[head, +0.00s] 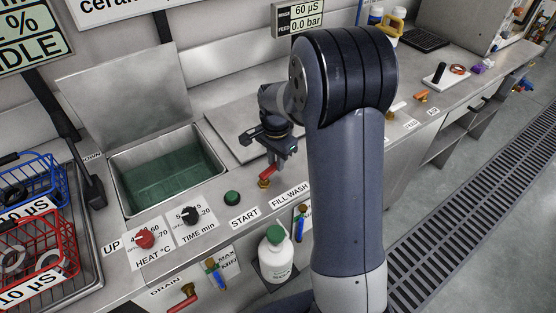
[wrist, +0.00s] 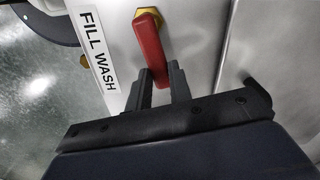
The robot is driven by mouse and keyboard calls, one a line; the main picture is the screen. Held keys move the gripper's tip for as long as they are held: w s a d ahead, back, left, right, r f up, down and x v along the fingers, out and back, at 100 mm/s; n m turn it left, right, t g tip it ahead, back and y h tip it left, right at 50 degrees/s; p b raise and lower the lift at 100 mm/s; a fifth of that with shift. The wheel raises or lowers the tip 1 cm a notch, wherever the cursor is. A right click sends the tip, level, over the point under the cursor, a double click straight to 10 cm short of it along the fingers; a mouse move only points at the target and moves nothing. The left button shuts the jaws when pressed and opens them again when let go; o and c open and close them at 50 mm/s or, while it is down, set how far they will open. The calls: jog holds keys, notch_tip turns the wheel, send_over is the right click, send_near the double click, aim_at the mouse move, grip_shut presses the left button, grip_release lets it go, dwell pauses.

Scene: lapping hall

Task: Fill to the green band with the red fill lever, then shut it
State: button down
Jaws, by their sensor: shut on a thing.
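The red fill lever (head: 266,175) stands on a brass fitting beside the FILL WASH label. In the wrist view the lever (wrist: 150,45) hangs down from its brass base, with its lower end between my fingers. My gripper (wrist: 163,80) is shut on that end; in the head view my gripper (head: 276,163) is just above the counter.
A red drain lever (head: 183,301) is low on the front. A green START button (head: 232,198), red HEAT knob (head: 145,239) and black TIME knob (head: 190,216) are left of my gripper. A white bottle (head: 276,258) stands below. Red (head: 40,225) and blue baskets are far left.

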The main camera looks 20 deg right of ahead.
aim_at(275, 163)
jog(key=shift+w+a+n, duration=0.15)
jog(key=shift+w+n, duration=0.05)
jog(key=shift+n, duration=0.3)
jog(key=c, duration=1.3)
grip_release()
notch_tip(275, 163, up, 11)
jog(key=shift+f, duration=0.1)
